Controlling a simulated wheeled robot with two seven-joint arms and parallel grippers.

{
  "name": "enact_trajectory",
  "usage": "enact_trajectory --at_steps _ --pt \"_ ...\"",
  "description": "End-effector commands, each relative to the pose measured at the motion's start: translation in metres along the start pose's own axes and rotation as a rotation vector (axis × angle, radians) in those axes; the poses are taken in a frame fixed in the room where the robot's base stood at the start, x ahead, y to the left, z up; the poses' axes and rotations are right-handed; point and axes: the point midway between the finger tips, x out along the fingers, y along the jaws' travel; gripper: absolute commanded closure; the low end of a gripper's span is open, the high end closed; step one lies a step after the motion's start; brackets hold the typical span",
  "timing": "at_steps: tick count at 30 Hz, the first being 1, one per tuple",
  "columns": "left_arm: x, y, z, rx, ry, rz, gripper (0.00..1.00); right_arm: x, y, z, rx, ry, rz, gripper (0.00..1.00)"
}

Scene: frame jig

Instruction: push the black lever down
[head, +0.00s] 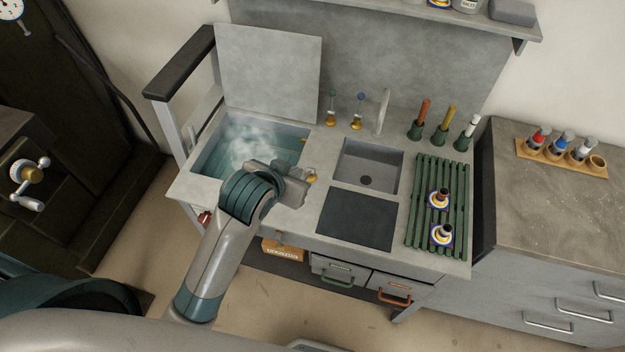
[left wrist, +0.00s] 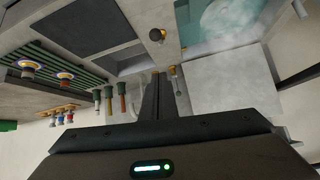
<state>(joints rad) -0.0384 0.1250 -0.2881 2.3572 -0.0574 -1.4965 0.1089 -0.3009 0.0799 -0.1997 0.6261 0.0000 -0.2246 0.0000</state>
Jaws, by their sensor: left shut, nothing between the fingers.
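The black lever (head: 180,62) is a thick dark bar at the left end of the grey wash bench, on pale supports. It stands high beside the open basin and raised lid. My left gripper (head: 292,180) is over the bench front, right of the basin and well to the right of the lever, not touching it. Its fingers (left wrist: 155,92) are closed together and empty in the left wrist view. My right gripper is out of view.
The steaming basin (head: 212,165) has its grey lid (head: 270,72) upright behind it. A small sink (head: 375,157), tap (head: 382,110) and green slatted rack (head: 425,185) are to the right. A shelf (head: 420,12) overhangs the back.

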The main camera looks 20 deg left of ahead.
Motion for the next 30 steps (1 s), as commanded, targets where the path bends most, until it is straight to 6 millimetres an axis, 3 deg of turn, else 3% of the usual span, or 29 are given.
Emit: enact_trajectory --at_steps 17,23,30 --pt "0.006 0.0 -0.001 0.001 -0.001 0.0 1.0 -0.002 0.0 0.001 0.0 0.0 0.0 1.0" --pt "0.025 0.0 -0.001 0.001 -0.002 0.0 1.0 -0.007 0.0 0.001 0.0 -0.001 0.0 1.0" --pt "0.06 0.0 -0.002 0.001 -0.002 0.0 1.0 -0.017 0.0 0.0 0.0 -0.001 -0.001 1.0"
